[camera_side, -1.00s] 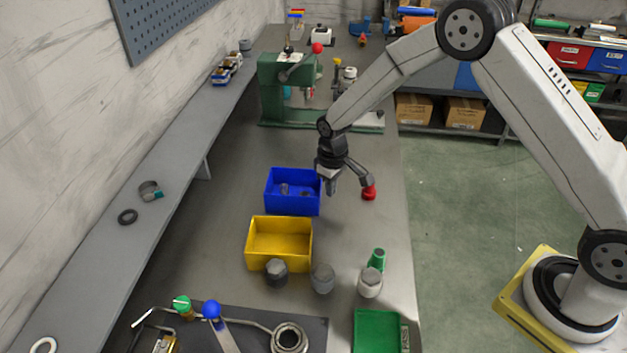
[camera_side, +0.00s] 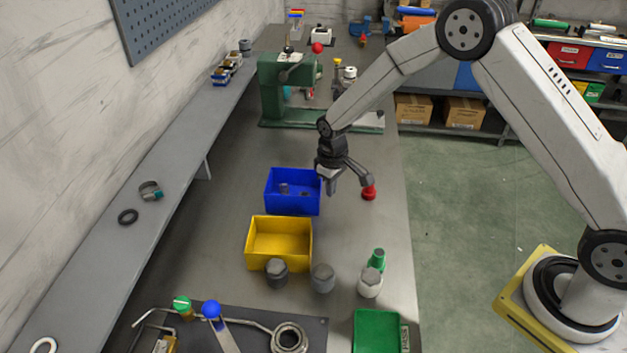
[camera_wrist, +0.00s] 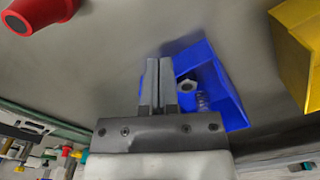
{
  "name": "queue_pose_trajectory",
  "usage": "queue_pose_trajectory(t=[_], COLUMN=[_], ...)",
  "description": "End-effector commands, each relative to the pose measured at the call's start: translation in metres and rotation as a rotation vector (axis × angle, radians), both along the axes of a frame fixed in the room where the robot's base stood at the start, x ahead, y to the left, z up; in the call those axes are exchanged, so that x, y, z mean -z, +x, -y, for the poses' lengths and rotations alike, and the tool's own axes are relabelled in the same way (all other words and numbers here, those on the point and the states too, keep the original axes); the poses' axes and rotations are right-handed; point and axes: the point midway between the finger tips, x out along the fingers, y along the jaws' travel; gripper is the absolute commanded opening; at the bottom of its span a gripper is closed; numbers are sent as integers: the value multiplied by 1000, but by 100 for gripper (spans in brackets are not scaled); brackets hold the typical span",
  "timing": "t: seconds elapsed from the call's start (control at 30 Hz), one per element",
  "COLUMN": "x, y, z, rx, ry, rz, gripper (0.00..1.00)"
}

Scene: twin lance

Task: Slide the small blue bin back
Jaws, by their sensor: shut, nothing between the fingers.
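The small blue bin (camera_side: 291,206) sits on the grey workbench, just behind a yellow bin. A few small grey parts lie inside it. My gripper (camera_side: 331,188) is at the right side of the blue bin in the side view, pointing down. In the wrist view the shut fingers (camera_wrist: 157,68) lie along one side of the blue bin (camera_wrist: 221,86), overlapping its edge in the picture; a nut and a spring-like part show inside. I cannot tell whether the fingers touch the bin wall. Nothing is held.
The yellow bin (camera_side: 279,237) stands in front of the blue bin. A red-ended part (camera_side: 369,191) stands right of my gripper. A green press (camera_side: 285,95) stands farther back, with bare bench between. Grey knobs (camera_side: 322,278) and a green tray (camera_side: 378,332) are nearer the front.

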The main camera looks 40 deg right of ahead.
Motion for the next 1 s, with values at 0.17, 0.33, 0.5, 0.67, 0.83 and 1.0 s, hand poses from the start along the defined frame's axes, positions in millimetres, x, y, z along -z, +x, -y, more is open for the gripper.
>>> queue_pose_trajectory(t=[0.17,0.33,0.5,0.67,0.83,1.0], x=[0,0,0,2,5,9], y=[0,0,0,0,0,0], z=[0,0,0,0,0,0], rx=[0,0,0,0,0,0], ry=[0,0,0,0,0,0], rz=[0,0,0,0,0,-1], gripper=[0,0,0,0,0,0])
